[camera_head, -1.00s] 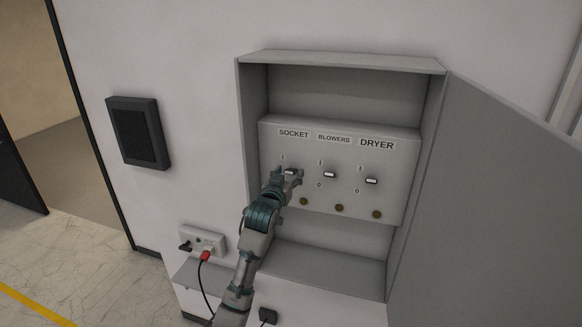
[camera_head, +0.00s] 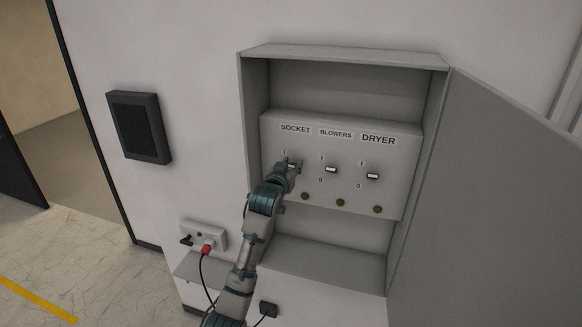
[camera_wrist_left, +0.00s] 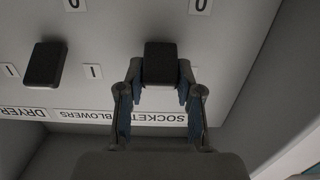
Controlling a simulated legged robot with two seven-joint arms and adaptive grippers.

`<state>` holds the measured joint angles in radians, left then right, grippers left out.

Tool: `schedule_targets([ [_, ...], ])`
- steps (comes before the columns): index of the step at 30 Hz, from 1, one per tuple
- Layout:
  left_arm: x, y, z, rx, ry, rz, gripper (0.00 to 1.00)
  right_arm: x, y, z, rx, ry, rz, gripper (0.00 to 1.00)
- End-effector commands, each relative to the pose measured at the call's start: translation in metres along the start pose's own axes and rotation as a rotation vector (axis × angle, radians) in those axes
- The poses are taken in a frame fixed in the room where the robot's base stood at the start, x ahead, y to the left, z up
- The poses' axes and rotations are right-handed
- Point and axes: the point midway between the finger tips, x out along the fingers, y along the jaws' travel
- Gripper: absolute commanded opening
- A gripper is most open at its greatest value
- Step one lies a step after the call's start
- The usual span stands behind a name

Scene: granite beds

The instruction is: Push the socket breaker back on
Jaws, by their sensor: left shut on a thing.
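The socket breaker is a small toggle under the SOCKET label (camera_head: 295,128) on the grey breaker panel (camera_head: 400,200). In the head view it is mostly covered by my left gripper (camera_head: 292,166), which reaches up from below. In the left wrist view, which is upside down, the socket breaker (camera_wrist_left: 160,62) is a dark block between the two fingertips of my left gripper (camera_wrist_left: 160,78). The fingers are closed around it. It sits about level with the blowers breaker (camera_wrist_left: 43,65). I cannot tell its exact tilt. My right gripper is not in view.
The blowers breaker (camera_head: 331,169) and dryer breaker (camera_head: 373,176) stand to the right, above round brass-coloured buttons. The cabinet's open door (camera_head: 490,200) fills the right side. A wall outlet (camera_head: 217,236) with a red plug (camera_head: 207,249) is lower left.

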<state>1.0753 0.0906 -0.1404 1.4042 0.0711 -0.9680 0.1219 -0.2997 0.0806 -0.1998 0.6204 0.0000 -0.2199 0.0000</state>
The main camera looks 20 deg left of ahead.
Motion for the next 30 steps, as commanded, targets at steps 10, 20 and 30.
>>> schedule_targets([
  [10,0.0044,-0.0004,-0.0097,-0.001,-0.191,0.0,0.01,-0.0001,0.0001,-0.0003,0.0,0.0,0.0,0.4],
  [20,0.0041,-0.0006,-0.0098,-0.001,-0.189,0.0,0.6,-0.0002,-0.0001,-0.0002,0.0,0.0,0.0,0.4],
  [30,0.0017,-0.0009,-0.0097,-0.001,-0.189,-0.001,0.6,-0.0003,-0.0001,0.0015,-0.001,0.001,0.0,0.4],
])
